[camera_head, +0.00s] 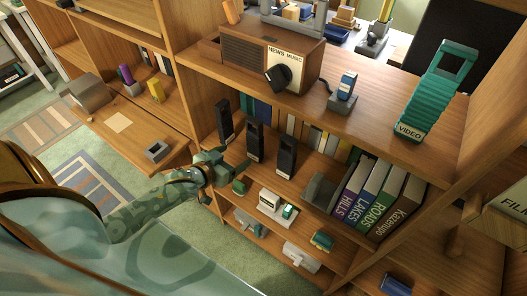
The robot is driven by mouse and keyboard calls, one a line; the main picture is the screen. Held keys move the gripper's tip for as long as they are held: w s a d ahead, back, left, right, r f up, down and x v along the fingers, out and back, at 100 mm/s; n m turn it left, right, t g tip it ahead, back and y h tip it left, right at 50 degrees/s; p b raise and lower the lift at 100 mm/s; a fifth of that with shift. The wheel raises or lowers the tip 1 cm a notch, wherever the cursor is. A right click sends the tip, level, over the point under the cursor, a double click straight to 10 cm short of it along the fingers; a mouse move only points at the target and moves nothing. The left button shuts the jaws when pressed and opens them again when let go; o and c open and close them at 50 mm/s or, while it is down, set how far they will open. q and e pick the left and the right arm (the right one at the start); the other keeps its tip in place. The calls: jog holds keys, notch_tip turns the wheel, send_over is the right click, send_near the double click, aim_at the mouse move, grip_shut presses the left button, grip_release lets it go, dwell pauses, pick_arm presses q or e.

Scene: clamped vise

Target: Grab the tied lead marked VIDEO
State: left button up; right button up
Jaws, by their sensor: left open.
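The tied lead (436,85) is a teal, ribbed bundle with a loop at its upper end. A white label reading VIDEO is at its lower end. It lies at the right of the upper wooden shelf, close to the front edge. My left gripper (222,167) is open, in front of the lower shelf near the dark upright boxes, and nothing shows between its fingers. It is far to the left of the lead and lower in the picture. My right gripper is not in view.
A wooden radio (267,58) and a blue device (344,88) on a stand share the upper shelf. Books (373,193), dark boxes (286,155) and small gadgets fill the shelves below. An upright wooden panel (484,105) stands right of the lead. Bare shelf lies left of it.

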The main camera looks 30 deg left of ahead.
aim_at(252, 145)
pick_arm(q)
jog(key=b+x, duration=0.2)
jog(key=x, duration=0.5)
jog(key=shift+w+d+f, duration=0.1)
jog(key=shift+d+f, duration=0.05)
jog(key=shift+w+f, duration=0.1)
jog(key=shift+w, duration=0.5)
jog(key=x, duration=0.1)
jog(key=b+x, duration=0.1)
jog(key=x, duration=0.2)
jog(key=shift+d+r+b, duration=0.2)
jog(key=shift+r+b, duration=0.1)
jog(key=shift+b, duration=0.1)
jog(key=shift+w+f, duration=0.1)
jog(key=shift+w, duration=0.35)
jog(key=shift+s, duration=0.1)
jog(key=shift+c, duration=0.9)
jog(key=c, duration=1)
